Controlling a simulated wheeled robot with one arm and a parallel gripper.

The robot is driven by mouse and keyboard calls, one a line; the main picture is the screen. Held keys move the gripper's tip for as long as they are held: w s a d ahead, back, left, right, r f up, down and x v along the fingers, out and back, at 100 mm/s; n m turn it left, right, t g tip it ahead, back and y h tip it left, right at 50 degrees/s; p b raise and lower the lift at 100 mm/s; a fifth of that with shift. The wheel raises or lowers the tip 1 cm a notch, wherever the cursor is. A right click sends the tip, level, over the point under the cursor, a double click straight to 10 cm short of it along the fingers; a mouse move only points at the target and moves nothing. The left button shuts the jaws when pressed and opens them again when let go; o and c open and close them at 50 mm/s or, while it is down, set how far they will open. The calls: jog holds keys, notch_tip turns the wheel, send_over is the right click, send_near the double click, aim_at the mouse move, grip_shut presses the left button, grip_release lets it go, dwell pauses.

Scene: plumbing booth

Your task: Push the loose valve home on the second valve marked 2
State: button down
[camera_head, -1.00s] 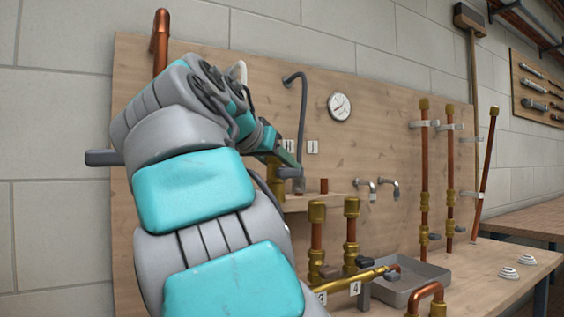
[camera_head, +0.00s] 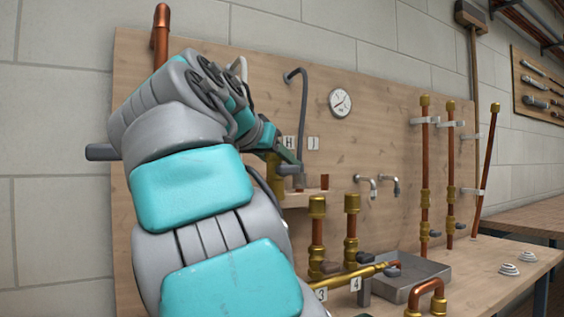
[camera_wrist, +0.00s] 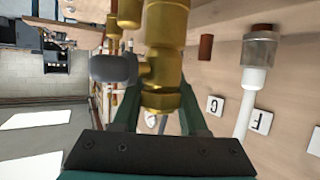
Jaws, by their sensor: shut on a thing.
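My gripper (camera_wrist: 158,118) is shut on a brass valve (camera_wrist: 165,45) with a grey lever handle (camera_wrist: 114,68). In the wrist view its green fingers stand either side of the valve's lower brass body. The upper end of the valve runs out of that view, so I cannot tell how it sits on a pipe. In the head view my gripper (camera_head: 288,165) is in front of the wooden board, left of the grey hose, with a brass part behind it. My arm covers much of the board, and no mark 2 is readable.
Brass-capped copper risers (camera_head: 317,235) stand by the number tiles 3 (camera_head: 321,293) and 4 (camera_head: 355,284). A grey tray (camera_head: 430,272) lies to their right. A grey hose (camera_head: 304,110) is close to my gripper. A clear cup (camera_wrist: 259,48) on a white tube is close in the wrist view.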

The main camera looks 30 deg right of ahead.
jog(key=shift+f+b, duration=2.2)
jog(key=shift+f, duration=0.1)
jog(key=shift+c, duration=1.8)
grip_release()
jog(key=shift+p+v, duration=0.45)
jog(key=shift+v, duration=3.5)
notch_tip(320, 180, up, 6)
jog(key=p, duration=0.6)
send_over(270, 176)
jog(key=s+a, duration=0.2)
jog(key=a, duration=0.1)
jog(key=shift+w+d, duration=0.15)
jog(key=shift+d, duration=0.05)
